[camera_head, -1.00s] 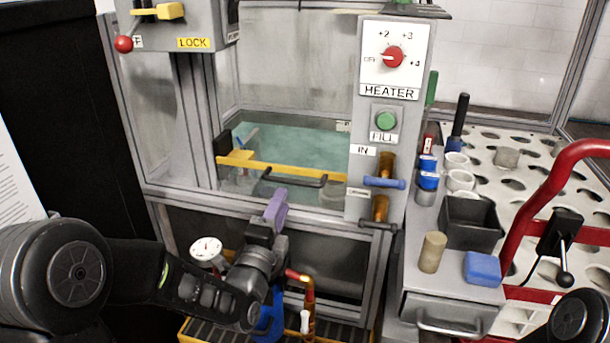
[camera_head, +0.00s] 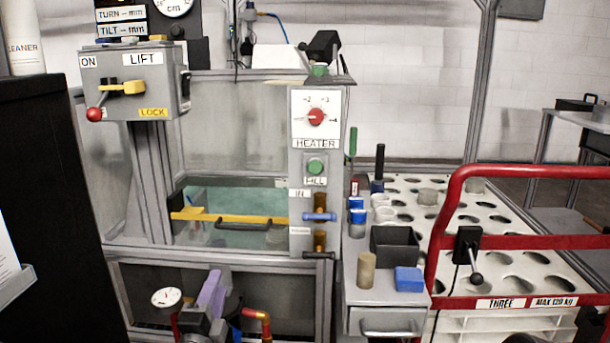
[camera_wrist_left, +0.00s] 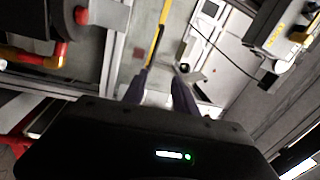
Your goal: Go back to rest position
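My left gripper (camera_head: 211,290) is at the bottom of the head view, in front of the lower part of the tank frame. Its purple fingers point up and away from me. In the left wrist view the two fingers (camera_wrist_left: 161,82) stand apart with nothing between them. My right gripper is out of view; only dark parts of what looks like my right arm show at the lower right corner of the head view.
The tank with a yellow bar (camera_head: 232,218) stands ahead, beside the heater panel (camera_head: 315,160). A round gauge (camera_head: 166,297) and red pipe (camera_head: 262,325) are close to my left gripper. A red rail (camera_head: 540,171) and drawer cabinet (camera_head: 385,292) stand to the right.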

